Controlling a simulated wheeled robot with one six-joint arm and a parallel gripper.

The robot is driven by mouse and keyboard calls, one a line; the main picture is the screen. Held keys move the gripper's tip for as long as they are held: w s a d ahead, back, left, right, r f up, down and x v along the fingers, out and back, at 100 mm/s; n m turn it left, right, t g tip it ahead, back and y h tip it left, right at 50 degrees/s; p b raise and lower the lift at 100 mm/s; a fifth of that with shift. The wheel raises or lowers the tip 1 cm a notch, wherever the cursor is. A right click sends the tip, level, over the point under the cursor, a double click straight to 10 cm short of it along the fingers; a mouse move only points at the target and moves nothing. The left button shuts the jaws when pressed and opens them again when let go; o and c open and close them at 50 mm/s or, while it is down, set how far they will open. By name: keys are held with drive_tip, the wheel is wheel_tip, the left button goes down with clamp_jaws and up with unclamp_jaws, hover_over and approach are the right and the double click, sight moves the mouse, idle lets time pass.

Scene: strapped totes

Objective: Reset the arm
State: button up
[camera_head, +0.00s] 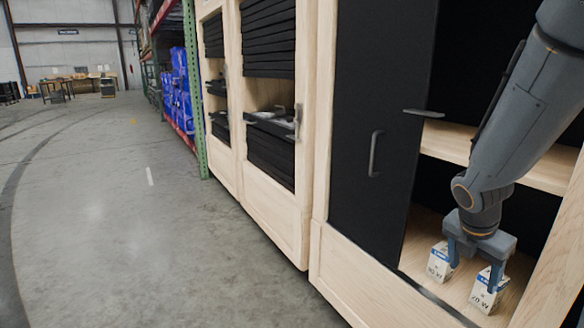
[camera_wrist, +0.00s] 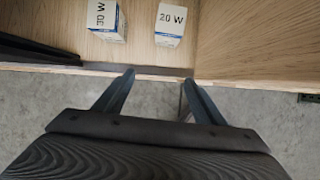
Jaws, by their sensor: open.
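My gripper (camera_head: 474,264) hangs from my arm at the lower right of the head view, in front of an open cabinet compartment. Its two fingers are apart and nothing shows between them. In the wrist view my gripper (camera_wrist: 159,84) is above the cabinet's front edge, with grey floor behind the fingers. Two small white and blue boxes stand on the compartment's bottom board. The left box (camera_head: 438,266) and the right box (camera_head: 487,292) show near the fingers. In the wrist view they are the "30 W" box (camera_wrist: 103,17) and the "20 W" box (camera_wrist: 171,23), beyond the fingertips.
The wooden cabinet (camera_head: 376,292) has a black sliding door (camera_head: 372,120) left of the opening and a shelf board (camera_head: 450,142) above the boxes. More cabinets with black slats stand farther left. A rack (camera_head: 190,90) holds blue totes (camera_head: 180,80). The floor (camera_head: 130,210) at left is clear.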

drive_tip(key=s+a+r+m+y, duration=0.1)
drive_tip(key=s+a+r+m, duration=0.15)
drive_tip(key=a+m, duration=0.45)
drive_tip(key=s+a+r+m+y, duration=0.1)
drive_tip(key=s+a+r+m, duration=0.15)
drive_tip(key=a, duration=0.95)
drive_tip(key=s+a+r+m+g+y+p, duration=0.15)
drive_tip(key=s+a+r+m, duration=0.25)
drive_tip(key=s+a+m, duration=0.85)
drive_tip(key=d+r+m+p, duration=0.1)
drive_tip(key=d+r+p, duration=0.8)
drive_tip(key=p, duration=1)
wheel_tip(320, 180, up, 2)
drive_tip(key=shift+s+r+g+p, duration=0.1)
drive_tip(key=shift+s+g+p, duration=0.1)
drive_tip(key=shift+g+p, duration=0.15)
